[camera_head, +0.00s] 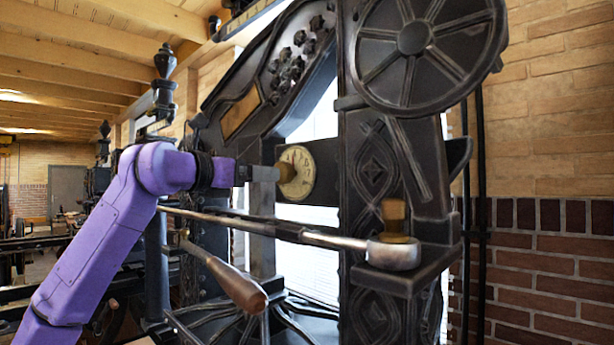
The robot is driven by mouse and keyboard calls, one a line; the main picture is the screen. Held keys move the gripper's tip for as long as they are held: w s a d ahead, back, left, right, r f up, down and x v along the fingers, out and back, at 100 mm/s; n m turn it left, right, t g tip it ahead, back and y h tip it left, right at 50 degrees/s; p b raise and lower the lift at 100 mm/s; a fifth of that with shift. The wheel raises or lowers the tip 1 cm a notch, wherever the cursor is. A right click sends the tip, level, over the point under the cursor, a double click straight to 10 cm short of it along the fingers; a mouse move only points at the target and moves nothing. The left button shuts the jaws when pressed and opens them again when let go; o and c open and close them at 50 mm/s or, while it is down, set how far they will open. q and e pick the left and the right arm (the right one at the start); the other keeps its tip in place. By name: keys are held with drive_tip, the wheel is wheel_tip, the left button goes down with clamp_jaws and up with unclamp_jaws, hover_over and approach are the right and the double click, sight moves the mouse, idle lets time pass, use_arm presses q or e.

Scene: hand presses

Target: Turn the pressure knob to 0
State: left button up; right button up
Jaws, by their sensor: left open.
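The pressure knob's round cream dial (298,174) with dark numerals is mounted on the dark crossbar of the hand press. Its left part is hidden behind my left gripper (277,172). My purple left arm comes in from the left, and the open gripper points right, with its tips at the dial's left side. Whether the fingers touch the knob cannot be told. Which number the knob is set to cannot be read for certain. My right gripper is not in view.
The black iron press frame (377,180) stands around the dial. A large spoked wheel (415,40) is at upper right. Below the dial runs a long metal bar (330,238), with a wooden-handled lever (237,283) under it. A brick wall (550,230) is at right.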

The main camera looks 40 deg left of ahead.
sight(283, 171)
use_arm(q)
drive_tip(key=w+p, duration=0.1)
drive_tip(key=w, duration=0.2)
drive_tip(key=w+p, duration=0.2)
drive_tip(key=w, duration=0.1)
drive_tip(key=w+p, duration=0.2)
drive_tip(key=w, duration=0.1)
drive_tip(key=shift+w+r, duration=0.15)
drive_tip(key=shift+r, duration=0.1)
drive_tip(key=shift+s, duration=0.4)
drive_tip(key=c, duration=1)
